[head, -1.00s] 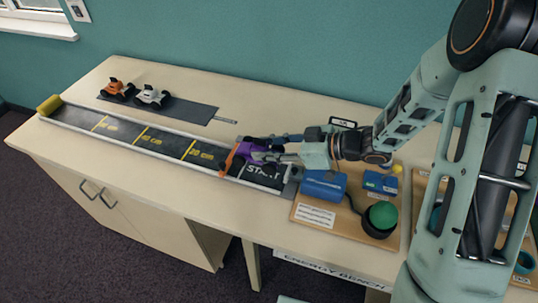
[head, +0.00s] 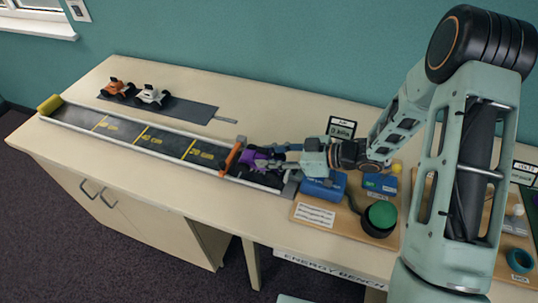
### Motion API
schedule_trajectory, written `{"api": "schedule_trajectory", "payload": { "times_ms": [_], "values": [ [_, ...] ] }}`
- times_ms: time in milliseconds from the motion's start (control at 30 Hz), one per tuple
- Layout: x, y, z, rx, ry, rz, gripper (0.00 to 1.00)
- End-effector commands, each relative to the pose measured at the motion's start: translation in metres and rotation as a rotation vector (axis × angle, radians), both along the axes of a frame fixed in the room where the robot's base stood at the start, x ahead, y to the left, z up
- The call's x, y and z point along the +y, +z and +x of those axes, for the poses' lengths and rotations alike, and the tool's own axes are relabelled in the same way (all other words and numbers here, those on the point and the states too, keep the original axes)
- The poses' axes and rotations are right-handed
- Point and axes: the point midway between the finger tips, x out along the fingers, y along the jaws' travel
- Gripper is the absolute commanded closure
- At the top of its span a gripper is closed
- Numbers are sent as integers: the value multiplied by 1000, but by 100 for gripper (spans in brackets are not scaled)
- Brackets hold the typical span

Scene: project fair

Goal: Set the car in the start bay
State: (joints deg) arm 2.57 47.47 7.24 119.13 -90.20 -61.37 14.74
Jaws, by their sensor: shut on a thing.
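A purple car (head: 250,158) with dark wheels is in the start bay end of the track, just right of the orange gate (head: 233,155). My gripper (head: 274,160) is shut on the car from its right side. The start bay (head: 263,183) is mostly covered by the car and gripper, and its START lettering is hidden. The car looks low, near the bay floor. I cannot tell whether its wheels touch it.
The walled track (head: 150,137) runs left to a yellow end block (head: 49,105). An orange car (head: 117,89) and a white car (head: 152,95) stand on a dark strip (head: 190,109) behind it. A board with a blue cylinder (head: 323,188) and green button (head: 382,214) is close right.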

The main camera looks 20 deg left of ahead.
Motion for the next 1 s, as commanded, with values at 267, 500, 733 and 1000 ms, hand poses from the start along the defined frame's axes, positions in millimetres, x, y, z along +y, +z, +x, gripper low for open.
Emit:
{"api": "schedule_trajectory", "payload": {
  "times_ms": [267, 500, 733, 1000],
  "values": [
    [0, -12, -1, 2, 0, -2, 99],
    [-1, -16, -3, 7, 0, -7, 56],
    [-2, -17, -4, 9, 1, -8, 51],
    [-2, 0, -3, 8, 0, -9, 51]
  ]
}}
